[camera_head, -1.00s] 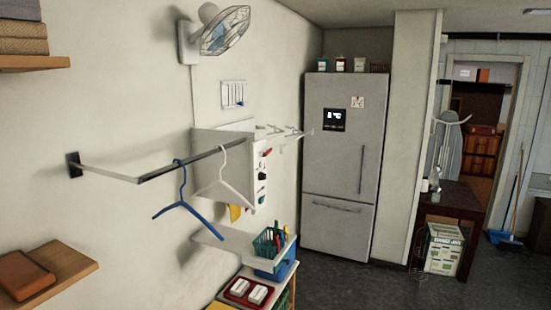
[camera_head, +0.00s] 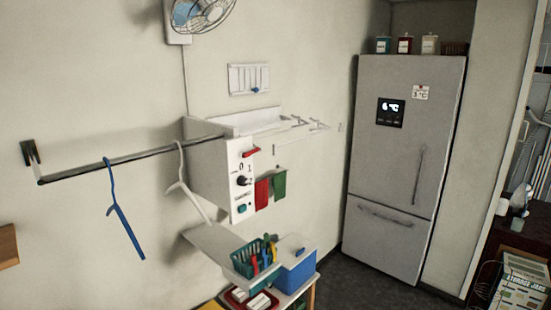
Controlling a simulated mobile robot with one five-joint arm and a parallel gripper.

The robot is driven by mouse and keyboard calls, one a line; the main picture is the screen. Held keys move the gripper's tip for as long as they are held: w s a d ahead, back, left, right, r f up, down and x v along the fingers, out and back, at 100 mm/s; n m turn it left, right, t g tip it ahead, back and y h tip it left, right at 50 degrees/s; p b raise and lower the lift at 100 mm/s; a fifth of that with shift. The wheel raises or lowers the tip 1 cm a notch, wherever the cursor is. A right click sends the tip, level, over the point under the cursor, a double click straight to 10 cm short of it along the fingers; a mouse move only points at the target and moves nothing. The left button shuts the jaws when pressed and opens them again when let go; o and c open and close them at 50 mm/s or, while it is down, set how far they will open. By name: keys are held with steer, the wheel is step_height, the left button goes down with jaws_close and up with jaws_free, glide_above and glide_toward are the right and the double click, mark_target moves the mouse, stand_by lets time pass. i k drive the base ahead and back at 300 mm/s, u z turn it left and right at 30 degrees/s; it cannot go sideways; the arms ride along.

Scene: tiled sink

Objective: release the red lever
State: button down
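The red lever (camera_head: 251,152) sits near the top of the control face of a white wall-mounted box (camera_head: 208,172). It shows as a short red bar, lying roughly sideways with a slight tilt. Below it on the same face are markings, a black knob (camera_head: 243,181) and a teal button (camera_head: 242,208). How the lever is held or latched is too small to tell. My gripper is not in view.
A rail with a blue hanger (camera_head: 123,215) and a white hanger (camera_head: 186,185) runs left of the box. Red (camera_head: 262,193) and green cloths (camera_head: 279,185) hang beside its face. A shelf (camera_head: 208,246) with baskets lies below. A fridge (camera_head: 403,165) stands right; dark floor shows between.

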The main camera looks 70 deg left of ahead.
mark_target(242, 154)
steer(key=u, duration=0.6)
steer(key=k, duration=0.1)
steer(key=u, duration=2.65)
steer(key=i, duration=0.95)
steer(key=u, duration=0.2)
steer(key=k, duration=0.9)
steer(key=z, duration=0.2)
steer(key=i, duration=0.95)
steer(key=u, duration=0.1)
